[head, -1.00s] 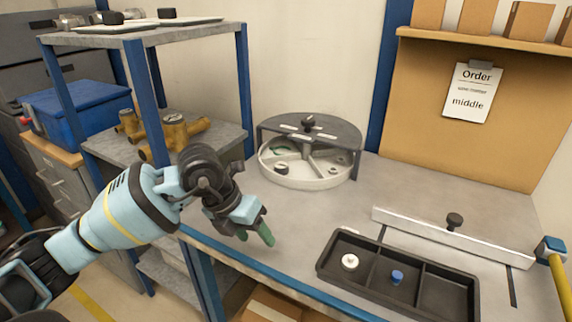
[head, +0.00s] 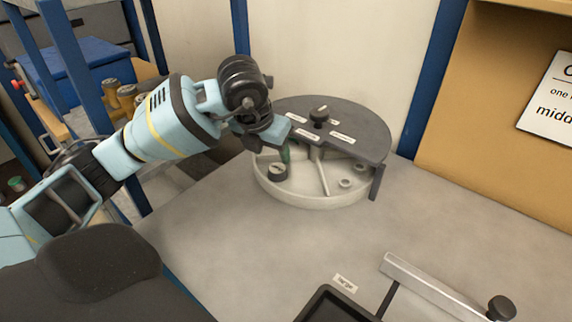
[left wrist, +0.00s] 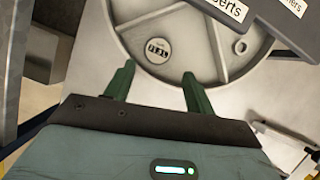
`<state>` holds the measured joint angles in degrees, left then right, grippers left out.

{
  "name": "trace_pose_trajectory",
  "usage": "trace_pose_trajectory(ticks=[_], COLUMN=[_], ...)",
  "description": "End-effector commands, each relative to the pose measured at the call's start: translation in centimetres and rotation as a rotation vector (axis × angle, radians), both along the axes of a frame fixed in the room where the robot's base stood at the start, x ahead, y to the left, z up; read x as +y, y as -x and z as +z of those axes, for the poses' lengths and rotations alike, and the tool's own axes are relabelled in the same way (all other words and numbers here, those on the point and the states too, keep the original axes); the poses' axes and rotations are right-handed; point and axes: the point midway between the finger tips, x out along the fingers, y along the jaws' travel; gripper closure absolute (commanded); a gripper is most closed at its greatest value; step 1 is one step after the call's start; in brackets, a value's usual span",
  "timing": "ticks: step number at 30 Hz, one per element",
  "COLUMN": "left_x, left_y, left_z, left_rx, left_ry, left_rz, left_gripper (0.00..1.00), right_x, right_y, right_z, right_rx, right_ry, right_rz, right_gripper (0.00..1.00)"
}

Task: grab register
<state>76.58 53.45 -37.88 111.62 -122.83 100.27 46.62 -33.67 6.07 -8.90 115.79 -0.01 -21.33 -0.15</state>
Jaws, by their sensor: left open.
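My right gripper is not in view.
A dark labelled cover (head: 352,130) with a black knob spans the tray's rear; its edge also shows in the left wrist view (left wrist: 290,25). A blue post (head: 430,80) stands behind right. A black bin (head: 335,306) and metal rail (head: 430,287) are in front. The table between is clear.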

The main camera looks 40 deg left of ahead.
Motion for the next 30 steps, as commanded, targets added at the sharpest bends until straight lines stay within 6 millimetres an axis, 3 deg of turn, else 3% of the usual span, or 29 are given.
trace_pose_trajectory(ticks=[17,24,30], left_x=[0.2,0.6,0.7], left_y=[-1.2,-2.5,-3.1], left_z=[-2.9,-5.9,-7.1], left_rx=[0.002,0.002,0.0], left_ry=[0.001,0.002,0.001], left_rz=[0.001,0.001,0.0], left_gripper=[0.45,0.45,0.45], right_x=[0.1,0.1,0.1], right_y=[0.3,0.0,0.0], right_z=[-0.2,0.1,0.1], right_rx=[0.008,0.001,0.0], right_ry=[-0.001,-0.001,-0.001], right_rz=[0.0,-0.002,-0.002], right_gripper=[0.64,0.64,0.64])
